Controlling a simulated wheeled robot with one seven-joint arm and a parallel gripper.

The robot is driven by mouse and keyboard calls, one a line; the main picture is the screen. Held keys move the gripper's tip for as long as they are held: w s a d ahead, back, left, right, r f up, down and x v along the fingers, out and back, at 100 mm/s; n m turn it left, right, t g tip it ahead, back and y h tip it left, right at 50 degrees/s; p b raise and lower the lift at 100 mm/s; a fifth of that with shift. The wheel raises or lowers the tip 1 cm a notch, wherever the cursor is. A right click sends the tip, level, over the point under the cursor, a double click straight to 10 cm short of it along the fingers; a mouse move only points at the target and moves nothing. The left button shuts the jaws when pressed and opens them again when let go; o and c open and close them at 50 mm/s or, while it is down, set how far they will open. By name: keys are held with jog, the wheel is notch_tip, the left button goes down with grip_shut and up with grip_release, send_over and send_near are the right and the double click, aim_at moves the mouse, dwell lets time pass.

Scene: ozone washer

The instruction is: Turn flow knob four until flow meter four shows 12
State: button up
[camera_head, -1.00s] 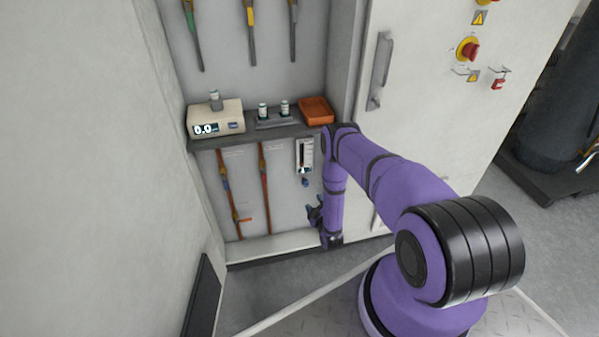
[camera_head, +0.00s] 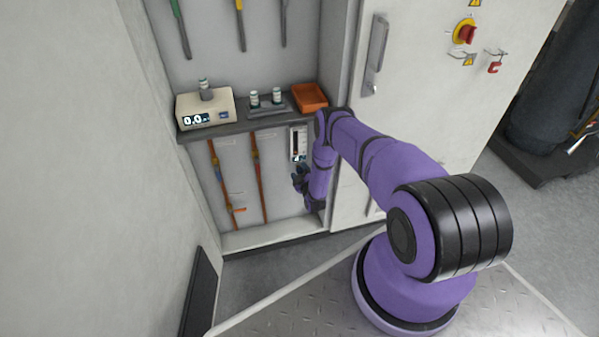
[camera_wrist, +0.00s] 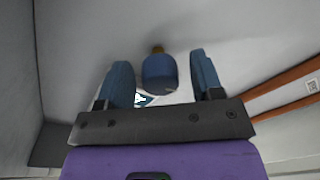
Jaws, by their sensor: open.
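The flow meter (camera_head: 299,143) is a small white panel with a dark tube, below the shelf in the head view. Its reading is too small to tell. The blue flow knob (camera_wrist: 159,72) is in the wrist view, on a brass-coloured stem. My gripper (camera_wrist: 161,66) is open, with one blue finger on each side of the knob and visible gaps between. In the head view my gripper (camera_head: 298,179) is just below the meter, and the knob cannot be made out clearly there. No number on the meter or knob is legible.
Orange-brown pipes (camera_head: 259,180) run down the panel left of the meter. The shelf (camera_head: 240,130) above carries a white device (camera_head: 206,108) reading 0.0, small vials and an orange tray (camera_head: 310,97). A cabinet door (camera_head: 420,70) stands to the right.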

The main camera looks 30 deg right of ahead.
jog(key=shift+w+d, duration=0.1)
jog(key=shift+w, duration=0.2)
jog(key=c, duration=0.9)
jog(key=shift+m, duration=0.3)
jog(key=m, duration=0.5)
jog(key=shift+m, duration=0.3)
jog(key=m, duration=0.6)
jog(key=shift+s+m+h, duration=0.1)
jog(key=shift+m+h, duration=0.2)
jog(key=shift+m, duration=0.1)
jog(key=shift+f, duration=0.1)
